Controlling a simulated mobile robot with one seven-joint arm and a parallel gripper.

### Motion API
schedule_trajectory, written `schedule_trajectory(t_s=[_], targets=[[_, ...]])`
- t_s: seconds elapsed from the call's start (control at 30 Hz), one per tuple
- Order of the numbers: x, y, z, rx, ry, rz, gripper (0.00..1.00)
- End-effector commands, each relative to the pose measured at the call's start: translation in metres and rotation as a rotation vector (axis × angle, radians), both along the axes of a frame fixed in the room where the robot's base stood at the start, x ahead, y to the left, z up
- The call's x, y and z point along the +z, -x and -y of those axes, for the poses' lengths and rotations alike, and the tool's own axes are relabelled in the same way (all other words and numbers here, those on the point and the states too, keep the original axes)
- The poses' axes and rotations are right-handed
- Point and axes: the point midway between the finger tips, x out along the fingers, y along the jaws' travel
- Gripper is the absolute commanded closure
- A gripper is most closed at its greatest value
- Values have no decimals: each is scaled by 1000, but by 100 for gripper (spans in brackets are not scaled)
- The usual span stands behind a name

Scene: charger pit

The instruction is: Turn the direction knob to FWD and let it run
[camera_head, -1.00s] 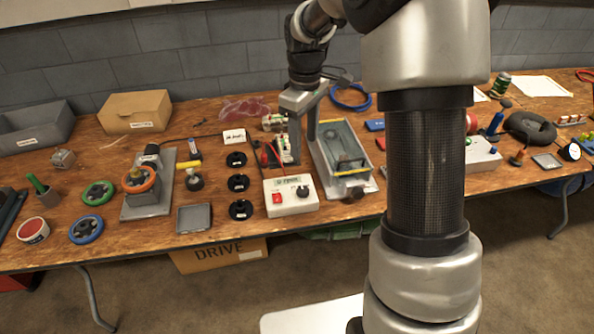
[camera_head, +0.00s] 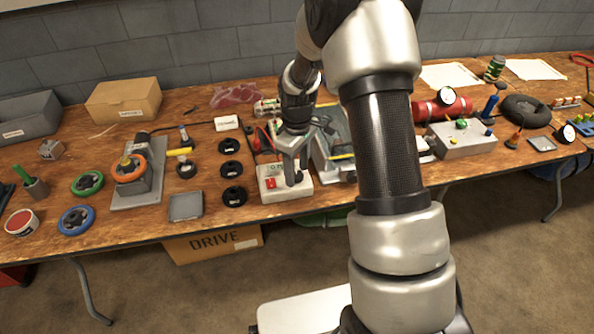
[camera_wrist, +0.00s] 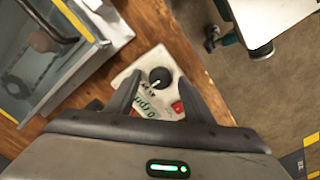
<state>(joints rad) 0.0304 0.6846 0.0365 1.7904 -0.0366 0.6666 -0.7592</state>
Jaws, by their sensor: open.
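The white control box (camera_head: 270,191) stands near the table's front edge, with a red switch (camera_head: 271,183) on its left. In the head view my gripper (camera_head: 296,181) is over the box's right side and hides the knob. In the wrist view the round black knob (camera_wrist: 160,77) on the box (camera_wrist: 143,104) shows between the fingertips of my gripper (camera_wrist: 161,74). A light pointer mark runs on the knob toward the lower left. The printed labels are too small to read. The fingers are open, one on each side of the knob; whether they touch it I cannot tell.
A clear-topped grey machine (camera_wrist: 48,52) with yellow edging stands close beside the box; in the head view my arm partly covers it. Several black round parts (camera_head: 232,170) lie left of the box. The table's front edge is close, with open floor beyond.

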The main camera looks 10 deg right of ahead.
Motion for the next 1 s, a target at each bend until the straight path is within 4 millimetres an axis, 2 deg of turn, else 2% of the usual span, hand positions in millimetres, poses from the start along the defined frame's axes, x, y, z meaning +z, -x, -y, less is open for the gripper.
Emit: schedule_trajectory(t_s=[0.3,0.57,0.83,1.0], targets=[[-3,0,0,0,0,0,52],[-3,0,0,0,0,0,93],[-3,0,0,-28,0,0,93],[-3,0,0,-105,1,-1,93]])
